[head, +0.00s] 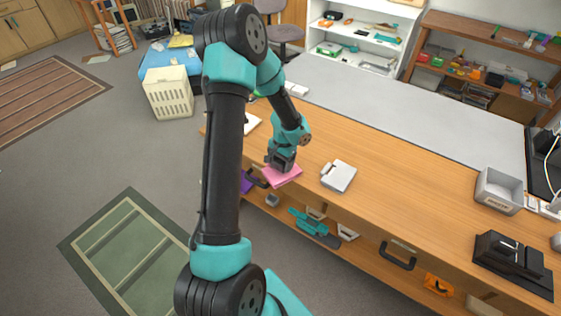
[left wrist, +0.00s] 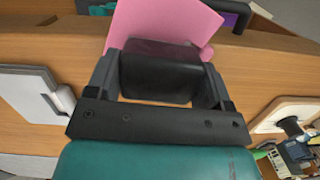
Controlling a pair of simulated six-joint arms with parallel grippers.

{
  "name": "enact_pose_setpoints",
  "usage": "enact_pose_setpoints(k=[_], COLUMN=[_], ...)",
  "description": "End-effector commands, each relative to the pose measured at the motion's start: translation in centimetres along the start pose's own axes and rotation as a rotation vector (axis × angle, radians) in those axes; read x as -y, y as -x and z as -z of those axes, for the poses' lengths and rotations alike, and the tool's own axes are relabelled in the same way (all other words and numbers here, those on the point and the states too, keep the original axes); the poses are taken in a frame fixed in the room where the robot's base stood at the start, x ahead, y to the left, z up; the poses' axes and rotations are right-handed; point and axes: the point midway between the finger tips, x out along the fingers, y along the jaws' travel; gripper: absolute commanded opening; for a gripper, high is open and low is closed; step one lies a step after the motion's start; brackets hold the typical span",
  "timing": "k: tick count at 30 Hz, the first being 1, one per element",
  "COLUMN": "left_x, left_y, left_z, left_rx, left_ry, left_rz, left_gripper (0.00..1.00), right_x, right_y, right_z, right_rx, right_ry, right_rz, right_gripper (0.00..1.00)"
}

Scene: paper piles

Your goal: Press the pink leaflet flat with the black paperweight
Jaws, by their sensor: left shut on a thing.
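The pink leaflet (head: 284,178) lies at the near edge of the wooden counter, under my left gripper. It also shows in the left wrist view (left wrist: 165,22), with a part at its right standing up at an angle. My left gripper (head: 283,163) points down over the leaflet. In the left wrist view its fingers are shut on the black paperweight (left wrist: 155,80), a dark block between them. The paperweight's underside is hidden, so I cannot tell whether it touches the leaflet. My right gripper is not in view.
A white pad (head: 340,175) lies just right of the leaflet. A grey bin (head: 499,190) and a black stand (head: 512,262) are farther right on the counter. Open shelving with tools (head: 315,225) lies below the near edge. The counter between pad and bin is clear.

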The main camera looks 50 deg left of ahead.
Motion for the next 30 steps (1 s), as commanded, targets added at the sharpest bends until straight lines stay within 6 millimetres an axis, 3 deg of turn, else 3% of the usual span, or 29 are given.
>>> enact_pose_setpoints(k=[30], left_x=[0.02], left_y=[-0.82], left_z=[0.14], left_rx=[0.000], left_ry=[0.001], left_rz=[0.000], left_gripper=[0.52], right_x=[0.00], right_y=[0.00], right_z=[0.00], right_rx=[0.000], right_ry=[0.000], right_rz=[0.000], right_gripper=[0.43])
